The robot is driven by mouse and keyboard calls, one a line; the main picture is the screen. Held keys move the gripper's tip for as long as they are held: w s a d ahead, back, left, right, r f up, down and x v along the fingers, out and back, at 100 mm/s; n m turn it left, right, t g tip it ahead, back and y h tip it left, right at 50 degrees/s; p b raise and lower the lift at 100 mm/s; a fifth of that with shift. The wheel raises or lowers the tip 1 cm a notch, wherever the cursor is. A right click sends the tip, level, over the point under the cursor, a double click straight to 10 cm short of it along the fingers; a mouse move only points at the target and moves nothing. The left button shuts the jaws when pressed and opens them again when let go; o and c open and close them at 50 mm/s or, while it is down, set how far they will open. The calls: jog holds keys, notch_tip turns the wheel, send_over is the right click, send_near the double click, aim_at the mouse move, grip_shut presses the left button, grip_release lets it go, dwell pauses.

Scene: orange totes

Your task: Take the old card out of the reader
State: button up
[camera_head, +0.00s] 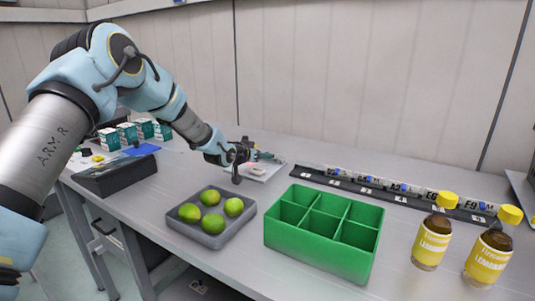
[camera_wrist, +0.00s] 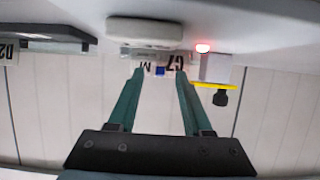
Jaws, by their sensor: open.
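My gripper (camera_head: 272,157) is at the back of the bench, just above a small white plate (camera_head: 262,172). In the wrist view its two green fingers (camera_wrist: 160,73) are apart, with nothing held. Beyond the fingertips is a clear piece with a printed label (camera_wrist: 178,62) reading "C7" and "M", with a small blue mark. I cannot tell for sure which part is the reader or the old card.
A dark rail (camera_head: 385,192) with several labelled pieces runs along the back right. In front stand a green divided box (camera_head: 325,250), a grey tray (camera_head: 205,238) of limes and two yellow-capped bottles (camera_head: 432,242). A dark sloped stand (camera_head: 115,177) is at left.

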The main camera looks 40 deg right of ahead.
jog(key=shift+w+d+f, duration=0.1)
jog(key=shift+d+f, duration=0.1)
jog(key=shift+d, duration=0.15)
grip_shut()
dwell(0.4)
